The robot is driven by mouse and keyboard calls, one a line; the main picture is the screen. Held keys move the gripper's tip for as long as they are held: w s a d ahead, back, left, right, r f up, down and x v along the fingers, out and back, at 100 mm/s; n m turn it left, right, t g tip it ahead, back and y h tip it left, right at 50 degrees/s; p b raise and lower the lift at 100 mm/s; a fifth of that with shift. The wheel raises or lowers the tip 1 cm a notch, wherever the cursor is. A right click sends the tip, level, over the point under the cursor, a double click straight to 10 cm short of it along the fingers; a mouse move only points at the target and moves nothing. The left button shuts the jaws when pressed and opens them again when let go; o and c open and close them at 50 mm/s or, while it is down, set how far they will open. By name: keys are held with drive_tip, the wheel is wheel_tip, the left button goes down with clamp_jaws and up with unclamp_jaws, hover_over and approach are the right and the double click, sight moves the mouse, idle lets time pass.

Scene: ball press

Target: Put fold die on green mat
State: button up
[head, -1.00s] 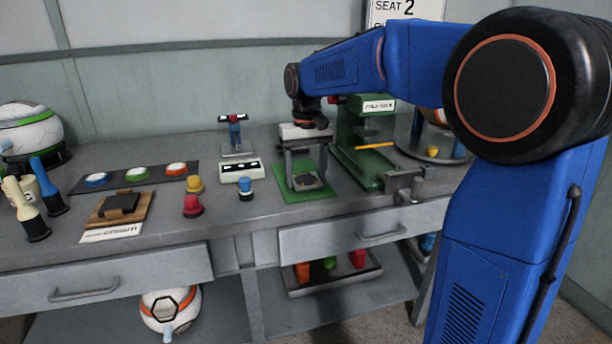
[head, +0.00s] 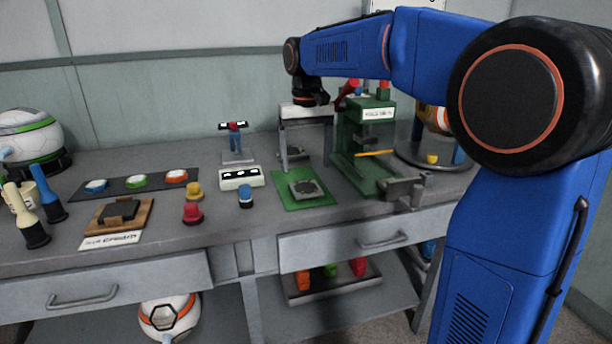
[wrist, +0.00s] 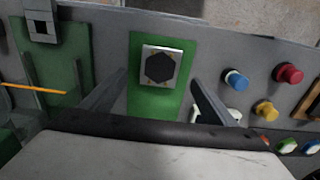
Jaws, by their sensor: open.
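The fold die (head: 306,188), a pale metal square plate with a dark six-sided face, lies flat on the green mat (head: 318,202). In the wrist view the die (wrist: 160,66) lies wholly within the width of the mat (wrist: 146,104), towards its far end. My gripper (head: 306,164) is open and empty, above and behind the die in the head view. Its two fingers (wrist: 158,78) show apart on either side of the mat in the wrist view, clear of the die. Nothing hides the die.
A green press (head: 358,135) with a yellow rod stands close to the right of my gripper. A white switch box (head: 240,178), a blue knob (head: 246,197) and a red knob (head: 193,213) stand left of the mat. A wooden board (head: 101,217) with a dark block lies farther left.

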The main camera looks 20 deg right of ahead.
wheel_tip(320, 180, up, 5)
drive_tip(key=s+d+f+t, duration=0.1)
drive_tip(key=s+d+f, duration=0.15)
drive_tip(key=s, duration=0.65)
drive_tip(key=s+d+f+t, duration=0.15)
drive_tip(key=s+f, duration=0.25)
drive_tip(key=s, duration=0.4)
drive_tip(key=s+d+f+t, duration=0.2)
drive_tip(key=s+d+f, duration=0.1)
drive_tip(key=s+f, duration=1.1)
drive_tip(key=shift+s, duration=0.6)
